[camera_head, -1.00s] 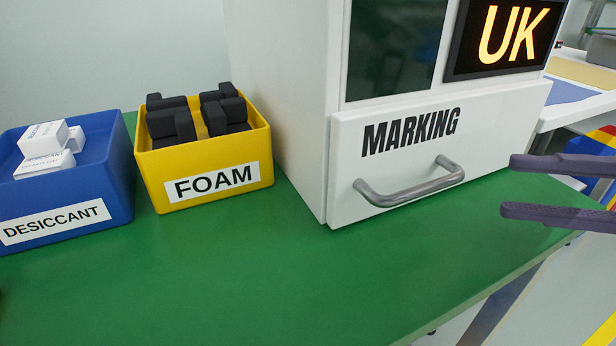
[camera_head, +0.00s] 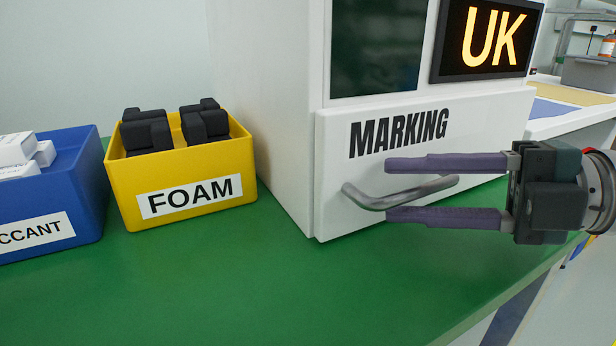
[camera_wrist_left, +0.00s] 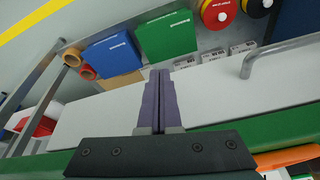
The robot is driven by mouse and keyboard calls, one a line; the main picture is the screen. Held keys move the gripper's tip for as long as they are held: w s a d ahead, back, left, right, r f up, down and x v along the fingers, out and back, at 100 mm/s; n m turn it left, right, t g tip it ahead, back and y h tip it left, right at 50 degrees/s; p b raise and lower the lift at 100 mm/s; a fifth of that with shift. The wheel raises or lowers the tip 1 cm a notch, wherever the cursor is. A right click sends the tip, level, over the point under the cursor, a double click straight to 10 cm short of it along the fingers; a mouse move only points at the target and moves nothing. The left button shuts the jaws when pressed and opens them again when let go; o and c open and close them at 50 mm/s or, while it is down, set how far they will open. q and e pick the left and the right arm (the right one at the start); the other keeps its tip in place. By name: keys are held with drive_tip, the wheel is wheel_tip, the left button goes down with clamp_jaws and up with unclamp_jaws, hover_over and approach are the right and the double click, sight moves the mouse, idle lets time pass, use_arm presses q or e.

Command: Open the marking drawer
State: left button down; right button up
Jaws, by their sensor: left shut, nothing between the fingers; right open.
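The white marking drawer (camera_head: 340,215) is in the head view, labelled MARKING, and its front looks flush with the cabinet. Its grey bar handle (camera_head: 365,200) runs across the front. My right gripper (camera_head: 388,190) comes in from the right and is open. Its two purple fingers lie one above and one below the handle in the picture; I cannot tell whether they touch it. Nothing is held. My left gripper (camera_wrist_left: 160,80) shows only in the left wrist view, with its fingers shut together and empty.
A yellow FOAM bin (camera_head: 190,165) with black foam pieces and a blue DESICCANT bin (camera_head: 85,190) with white packets stand left of the white cabinet (camera_head: 265,100). A lit UK display (camera_head: 487,40) is above the drawer. The green table (camera_head: 230,290) is clear in front.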

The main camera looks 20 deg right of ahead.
clamp_jaws()
idle(0.3)
idle(1.1)
